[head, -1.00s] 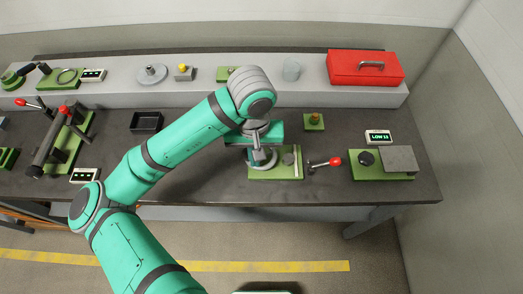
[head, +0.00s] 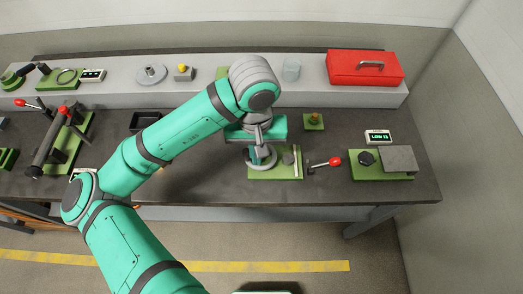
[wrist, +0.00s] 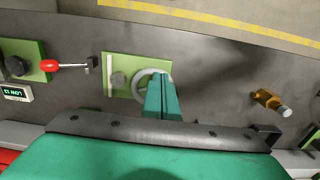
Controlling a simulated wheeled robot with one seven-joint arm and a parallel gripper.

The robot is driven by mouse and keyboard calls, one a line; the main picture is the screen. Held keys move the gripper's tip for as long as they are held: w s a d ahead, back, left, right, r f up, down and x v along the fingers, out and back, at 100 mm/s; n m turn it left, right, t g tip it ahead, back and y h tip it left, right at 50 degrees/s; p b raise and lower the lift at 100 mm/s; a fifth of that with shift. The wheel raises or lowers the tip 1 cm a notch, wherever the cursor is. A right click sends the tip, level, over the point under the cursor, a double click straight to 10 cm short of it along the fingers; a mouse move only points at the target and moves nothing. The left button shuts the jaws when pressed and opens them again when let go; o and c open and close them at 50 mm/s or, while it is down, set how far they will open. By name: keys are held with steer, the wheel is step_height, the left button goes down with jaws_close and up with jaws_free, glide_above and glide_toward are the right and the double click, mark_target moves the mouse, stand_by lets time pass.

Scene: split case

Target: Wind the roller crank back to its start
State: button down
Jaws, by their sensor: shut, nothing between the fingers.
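A dark roller (head: 47,146) lies on a green base at the left of the bench, with a red knob (head: 63,110) at its far end. My gripper (wrist: 162,98) is shut and empty in the wrist view. Its teal fingers overlap the edge of a grey ring (wrist: 143,82) on a green plate (wrist: 122,62); I cannot tell whether they touch it. In the head view my wrist partly hides this ring (head: 262,163). A red-knobbed lever (head: 325,162) is just right of the plate. I cannot tell which of these parts is the roller crank.
A green base with a grey block (head: 399,158) and a small display (head: 378,136) stand at the right. A red toolbox (head: 365,68) sits on the back shelf. A brown cylinder with a pale end (wrist: 271,102) is on the bench. My arm covers the bench's left middle.

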step_height(320, 180, up, 4)
steer(key=shift+r, duration=0.2)
stand_by(0.4)
stand_by(2.0)
steer(key=m, duration=3.6)
glide_above(265, 167)
steer(key=shift+f, duration=3.5)
